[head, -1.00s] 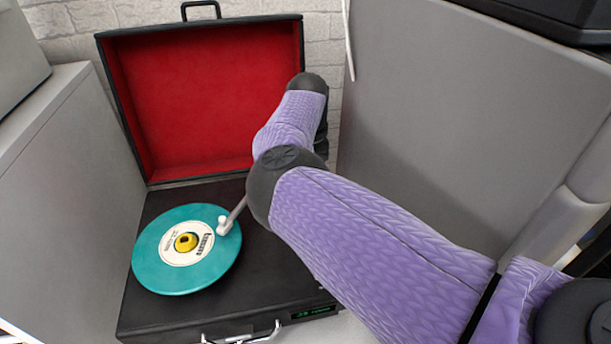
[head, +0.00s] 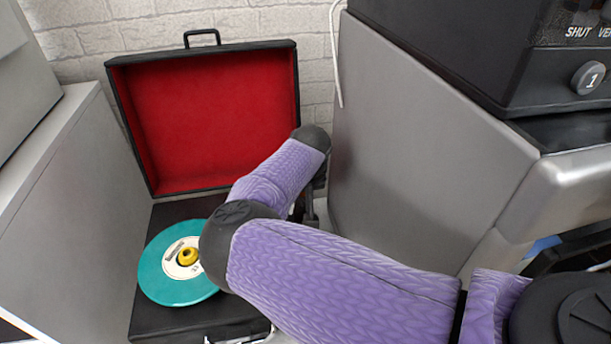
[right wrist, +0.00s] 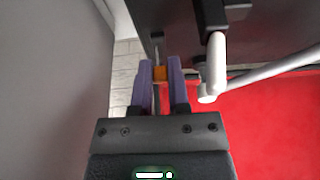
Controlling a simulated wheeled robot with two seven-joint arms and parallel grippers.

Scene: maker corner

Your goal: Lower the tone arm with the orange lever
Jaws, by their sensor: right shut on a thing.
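The orange lever (right wrist: 159,73) shows as a small orange tip between my gripper's fingers in the right wrist view. My right gripper (right wrist: 160,76) is shut on it, one purple finger on each side. The white tone arm (right wrist: 216,62) is just right of the fingers there, apart from them. In the head view my right gripper (head: 311,218) points down at the right side of the black record player (head: 175,322). My arm hides the lever and tone arm there. A teal record (head: 165,278) lies on the player. My left gripper is out of view.
The player's open lid (head: 205,120), lined in red, stands at the back before a white brick wall (head: 85,40). A grey cabinet (head: 420,150) stands close on the right, and a grey panel (head: 75,190) on the left.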

